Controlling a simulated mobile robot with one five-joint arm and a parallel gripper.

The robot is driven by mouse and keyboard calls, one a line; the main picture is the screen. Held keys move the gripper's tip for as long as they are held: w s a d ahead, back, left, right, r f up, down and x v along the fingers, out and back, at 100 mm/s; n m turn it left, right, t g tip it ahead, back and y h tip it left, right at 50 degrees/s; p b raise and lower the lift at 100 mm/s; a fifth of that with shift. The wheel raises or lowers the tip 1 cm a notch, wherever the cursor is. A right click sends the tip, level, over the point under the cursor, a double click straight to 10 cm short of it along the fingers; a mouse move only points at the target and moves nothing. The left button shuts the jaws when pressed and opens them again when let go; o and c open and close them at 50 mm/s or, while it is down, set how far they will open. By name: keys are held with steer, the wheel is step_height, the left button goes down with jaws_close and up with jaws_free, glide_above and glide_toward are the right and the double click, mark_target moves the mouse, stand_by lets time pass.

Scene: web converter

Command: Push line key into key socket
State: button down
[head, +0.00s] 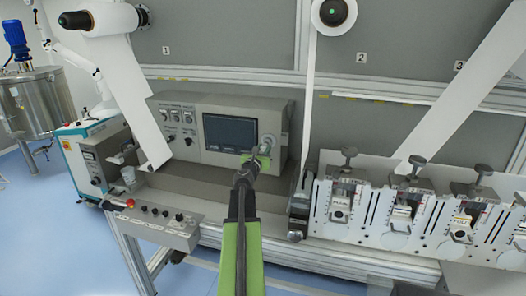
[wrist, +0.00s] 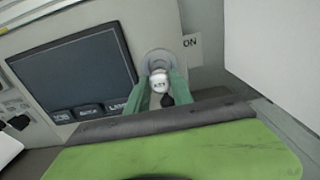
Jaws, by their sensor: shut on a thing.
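The line key (wrist: 160,81) is a small piece with a white, lettered end and a dark part beside it. My gripper (wrist: 162,92) is shut on it, with one green finger on each side. The key socket (wrist: 157,58) is a grey round fitting on the panel, directly behind the key in the wrist view. I cannot tell whether the key touches the socket or has entered it. In the head view my gripper (head: 262,161) is at the right part of the grey control panel, just below the round socket (head: 267,141). The key is too small to make out there.
A dark screen (head: 230,133) is left of the socket, with knobs and gauges further left. An "ON" label (wrist: 189,41) is at the socket's right. A white web strip (head: 309,95) hangs right of the panel. Several clamp units (head: 409,203) stand further right.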

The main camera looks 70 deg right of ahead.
steer(key=shift+d, duration=0.65)
steer(key=c, duration=1)
jaws_free()
steer(key=shift+c, duration=0.2)
steer(key=a, duration=1.2)
steer(key=shift+s, duration=0.35)
